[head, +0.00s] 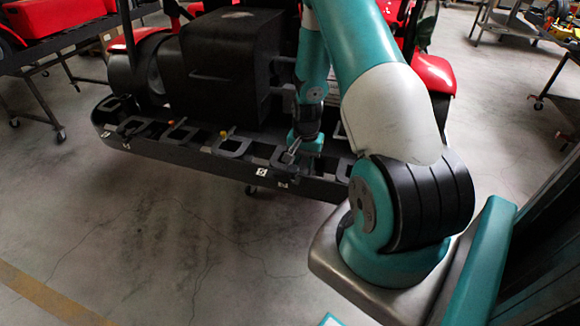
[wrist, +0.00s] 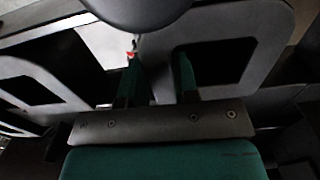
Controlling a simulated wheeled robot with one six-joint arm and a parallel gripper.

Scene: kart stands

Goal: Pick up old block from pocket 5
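My gripper (head: 289,156) is low over the front edge of a long black tray (head: 190,157) with a row of pocket-like openings. In the wrist view its two green fingers (wrist: 158,78) stand apart, with no block visible between them. Grey frame-like pocket walls (wrist: 217,50) lie beyond the fingers. A small red spot (wrist: 131,55) shows at the left fingertip; I cannot tell what it belongs to. I cannot make out an old block or which opening is pocket 5. My arm hides the tray's right part in the head view.
A bulky black machine body (head: 228,70) rises behind the tray, with red kart parts (head: 433,73) beside it. Metal stands are at the left (head: 45,62) and right (head: 565,80). The floor in front is clear.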

